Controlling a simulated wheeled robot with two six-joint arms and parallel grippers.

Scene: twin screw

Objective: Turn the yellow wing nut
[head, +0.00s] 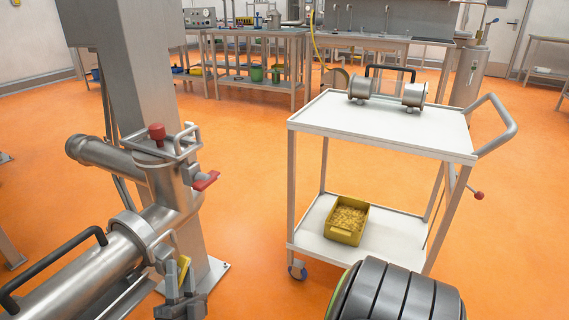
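The yellow wing nut (184,267) shows as a small yellow piece at the clamp on the steel pipe (122,246), low on the left. My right gripper (180,278) is at the bottom edge, its grey fingers right at the wing nut and partly covering it. I cannot tell whether the fingers touch it or have closed on it. A red wing nut (205,181) sits higher up on the upper part of the pipework. My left gripper is not in view.
A white trolley (375,125) stands to the right, with a steel pipe piece (388,91) on top and a yellow bin (347,222) below. A thick steel column (125,60) rises behind the pipework. Orange floor is clear between column and trolley.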

